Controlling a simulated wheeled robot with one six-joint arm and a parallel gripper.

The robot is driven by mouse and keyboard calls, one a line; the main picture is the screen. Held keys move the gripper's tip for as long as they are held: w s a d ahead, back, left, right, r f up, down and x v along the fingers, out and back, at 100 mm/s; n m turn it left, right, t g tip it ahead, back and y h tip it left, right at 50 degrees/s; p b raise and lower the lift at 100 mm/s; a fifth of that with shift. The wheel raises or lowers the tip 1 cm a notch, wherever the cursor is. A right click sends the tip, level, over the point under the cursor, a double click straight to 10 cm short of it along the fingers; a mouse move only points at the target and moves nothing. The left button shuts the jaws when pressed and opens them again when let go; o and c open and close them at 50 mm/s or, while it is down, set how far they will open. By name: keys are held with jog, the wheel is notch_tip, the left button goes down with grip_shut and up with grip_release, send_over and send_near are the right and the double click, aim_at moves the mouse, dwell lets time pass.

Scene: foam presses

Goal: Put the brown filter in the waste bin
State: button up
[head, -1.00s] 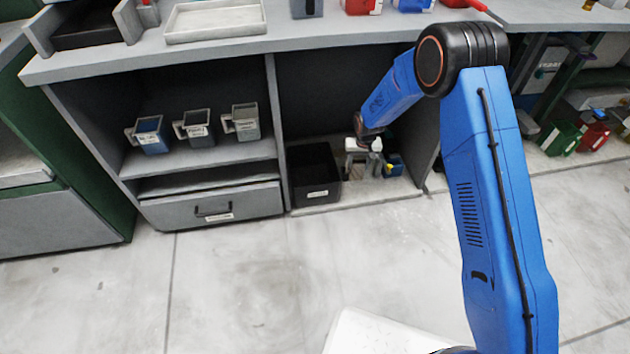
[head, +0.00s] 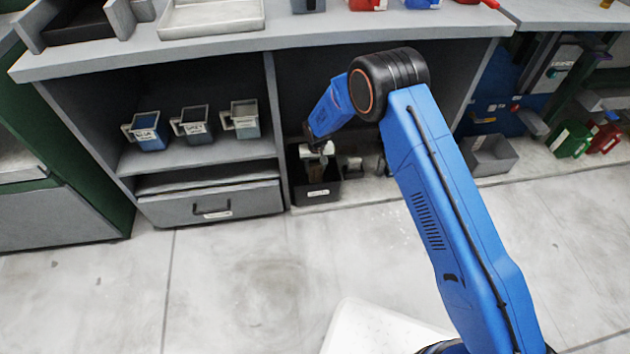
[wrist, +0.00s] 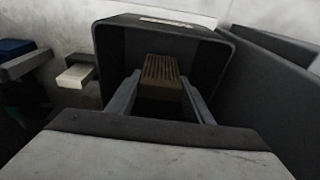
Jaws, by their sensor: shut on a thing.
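The brown filter (wrist: 162,72) is a small ribbed block between my gripper's fingers in the wrist view. My gripper (wrist: 160,98) is shut on it. The filter is over the open mouth of the black waste bin (wrist: 120,50), and I cannot tell how far down it reaches. In the head view the bin (head: 322,192) stands on the low shelf of the right bay, with a white label on its front. My gripper (head: 316,168) points down over it there, and the filter is not clearly visible.
A divider panel (head: 277,130) stands close left of the bin. Small items (head: 353,166) stand to its right. Labelled mugs (head: 192,122) sit on the left shelf above a drawer (head: 212,205). The counter (head: 300,32) overhangs the bay.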

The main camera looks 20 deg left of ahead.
aim_at(316, 179)
notch_tip(316, 179, down, 9)
jog(key=shift+r, duration=0.2)
dwell(0.4)
jog(key=o, duration=1.1)
jog(key=shift+f, duration=0.1)
jog(key=r, duration=0.4)
jog(key=s+r, duration=0.1)
jog(key=r, duration=0.3)
jog(key=d+r, duration=0.1)
jog(key=r, duration=0.3)
jog(key=shift+s, duration=0.25)
